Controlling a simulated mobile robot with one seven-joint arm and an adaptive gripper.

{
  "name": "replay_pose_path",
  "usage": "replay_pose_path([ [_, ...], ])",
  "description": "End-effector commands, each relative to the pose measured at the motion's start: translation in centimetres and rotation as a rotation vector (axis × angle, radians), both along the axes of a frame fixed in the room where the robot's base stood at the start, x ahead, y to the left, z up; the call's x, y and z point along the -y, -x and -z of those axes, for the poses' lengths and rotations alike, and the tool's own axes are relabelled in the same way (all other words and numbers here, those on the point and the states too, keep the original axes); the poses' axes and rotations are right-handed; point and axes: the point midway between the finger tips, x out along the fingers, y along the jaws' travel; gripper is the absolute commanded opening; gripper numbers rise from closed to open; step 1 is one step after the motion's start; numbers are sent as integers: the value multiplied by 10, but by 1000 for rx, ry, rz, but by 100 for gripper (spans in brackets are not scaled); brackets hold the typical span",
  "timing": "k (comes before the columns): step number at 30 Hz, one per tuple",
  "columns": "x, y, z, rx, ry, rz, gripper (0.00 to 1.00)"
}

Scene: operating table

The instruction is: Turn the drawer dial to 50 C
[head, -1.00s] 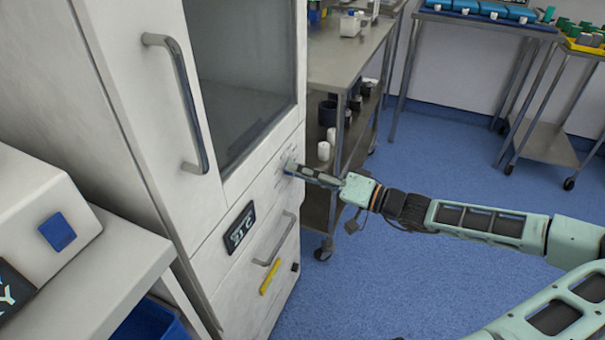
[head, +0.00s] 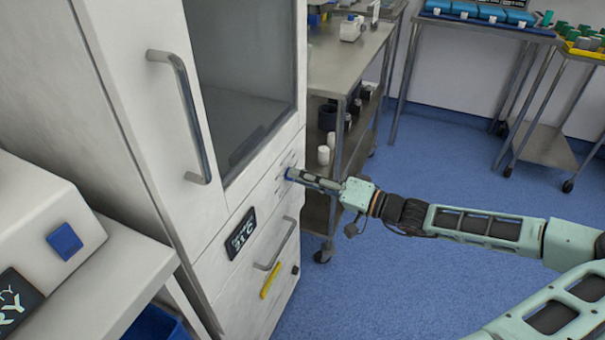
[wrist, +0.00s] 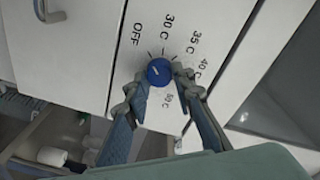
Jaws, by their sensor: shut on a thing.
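The blue drawer dial (wrist: 158,71) sits on the white drawer front (wrist: 205,25), with printed marks OFF, 30 C, 35 C, 40 C and a lower one that looks like 50 C (wrist: 167,101). A short white line shows on the dial's face; exactly which mark it points to is hard to tell. My gripper (wrist: 158,82) is shut on the dial, one finger on each side. In the head view my gripper (head: 291,175) reaches the cabinet from the right and mostly hides the dial. A dark display (head: 240,234) on the drawer front seems to read 31 C.
A drawer handle (head: 274,245) and a yellow strip (head: 270,282) lie below the dial. A tall door handle (head: 187,115) projects at the upper left. A steel cart (head: 345,65) stands close behind my gripper. Blue floor is open to the right.

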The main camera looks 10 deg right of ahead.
Motion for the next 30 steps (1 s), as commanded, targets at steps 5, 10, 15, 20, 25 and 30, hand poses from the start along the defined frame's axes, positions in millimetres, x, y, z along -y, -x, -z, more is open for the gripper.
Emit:
replay_pose_path([
  [5,0,0,-7,-107,-78,-1,0],
  [10,0,0,-8,-237,-170,0,0],
  [15,0,-1,-7,-367,-264,-1,0],
  [20,0,-1,-6,-490,-352,-1,0],
  [25,0,-1,-6,-621,-446,0,0],
  [30,1,-1,-5,-752,-543,1,0],
])
